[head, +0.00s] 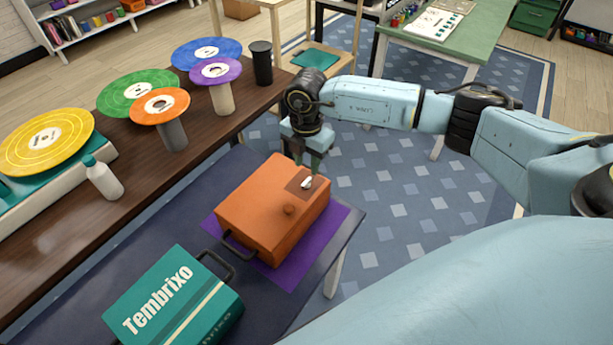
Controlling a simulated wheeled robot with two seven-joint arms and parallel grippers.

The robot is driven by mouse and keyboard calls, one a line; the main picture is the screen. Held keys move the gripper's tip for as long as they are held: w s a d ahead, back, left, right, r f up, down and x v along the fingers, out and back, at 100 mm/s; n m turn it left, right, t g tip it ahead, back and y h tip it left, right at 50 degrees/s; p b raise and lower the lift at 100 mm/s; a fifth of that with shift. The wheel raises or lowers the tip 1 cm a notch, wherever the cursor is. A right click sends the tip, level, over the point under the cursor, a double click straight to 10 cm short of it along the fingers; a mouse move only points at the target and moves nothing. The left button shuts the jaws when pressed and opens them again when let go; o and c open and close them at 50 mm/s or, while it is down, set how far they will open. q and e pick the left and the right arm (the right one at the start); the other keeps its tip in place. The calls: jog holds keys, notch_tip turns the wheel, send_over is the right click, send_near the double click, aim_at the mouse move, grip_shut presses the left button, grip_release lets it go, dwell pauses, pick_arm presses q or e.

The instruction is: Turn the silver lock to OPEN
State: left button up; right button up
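The silver lock (306,183) is a small bright piece on a brown plate on top of the orange case (262,196), near its far right corner. Which way the lock is turned is too small to tell, and no OPEN marking is readable. My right gripper (308,164) points down just above and behind the lock. Its two fingers look apart with nothing between them. I cannot tell whether a fingertip touches the case. My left gripper is not in view.
The orange case lies on a purple mat (331,226) on a dark table. A teal Tembrixo case (170,305) lies at the front left. Coloured discs on stands, a white bottle (103,178) and a black cup (262,63) stand on the brown bench (190,180).

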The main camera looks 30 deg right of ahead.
aim_at(307, 181)
notch_tip(307, 181, down, 6)
jog(key=shift+c, duration=0.4)
grip_shut()
